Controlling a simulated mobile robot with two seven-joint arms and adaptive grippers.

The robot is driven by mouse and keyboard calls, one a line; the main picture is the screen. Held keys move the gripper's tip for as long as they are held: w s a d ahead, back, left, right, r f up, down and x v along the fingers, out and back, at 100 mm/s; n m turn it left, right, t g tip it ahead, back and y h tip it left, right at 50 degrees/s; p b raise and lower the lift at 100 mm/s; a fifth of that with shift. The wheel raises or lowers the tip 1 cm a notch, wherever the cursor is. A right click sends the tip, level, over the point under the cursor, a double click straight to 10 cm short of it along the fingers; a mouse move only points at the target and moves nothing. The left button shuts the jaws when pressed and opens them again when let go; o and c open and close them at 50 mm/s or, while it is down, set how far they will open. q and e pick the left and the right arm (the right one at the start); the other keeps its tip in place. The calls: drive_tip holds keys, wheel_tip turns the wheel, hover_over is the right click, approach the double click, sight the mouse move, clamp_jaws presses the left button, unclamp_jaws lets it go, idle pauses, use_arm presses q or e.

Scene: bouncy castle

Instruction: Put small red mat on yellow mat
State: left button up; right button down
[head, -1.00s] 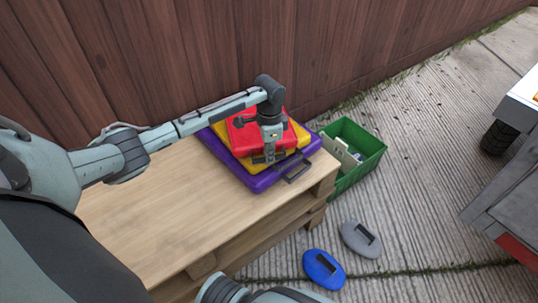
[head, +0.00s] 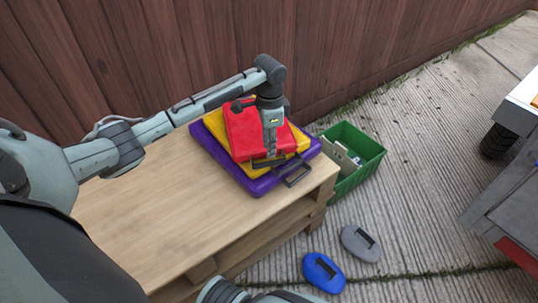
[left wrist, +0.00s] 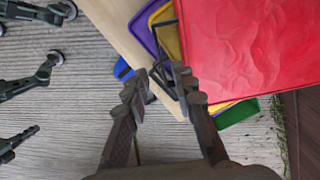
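The small red mat (head: 243,128) lies on top of the yellow mat (head: 215,122), slightly turned against it. Yellow shows along the red mat's left and right sides. In the left wrist view the red mat (left wrist: 245,45) fills the upper right, beside the fingers and not between them, with the yellow mat (left wrist: 167,38) at its left edge. My left gripper (left wrist: 162,74) is open and empty. In the head view my left gripper (head: 268,161) is over the mats' near edge and hides part of it. My right gripper is out of view.
A purple mat (head: 262,185) with a dark handle lies under the yellow mat on the wooden table (head: 160,210). A green crate (head: 362,165) stands right of the table. Blue (head: 318,266) and grey (head: 354,252) oval pieces lie on the ground. A wooden fence stands behind.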

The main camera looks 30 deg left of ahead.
use_arm(q)
wheel_tip(320, 180, up, 5)
drive_tip(key=shift+r, duration=0.2)
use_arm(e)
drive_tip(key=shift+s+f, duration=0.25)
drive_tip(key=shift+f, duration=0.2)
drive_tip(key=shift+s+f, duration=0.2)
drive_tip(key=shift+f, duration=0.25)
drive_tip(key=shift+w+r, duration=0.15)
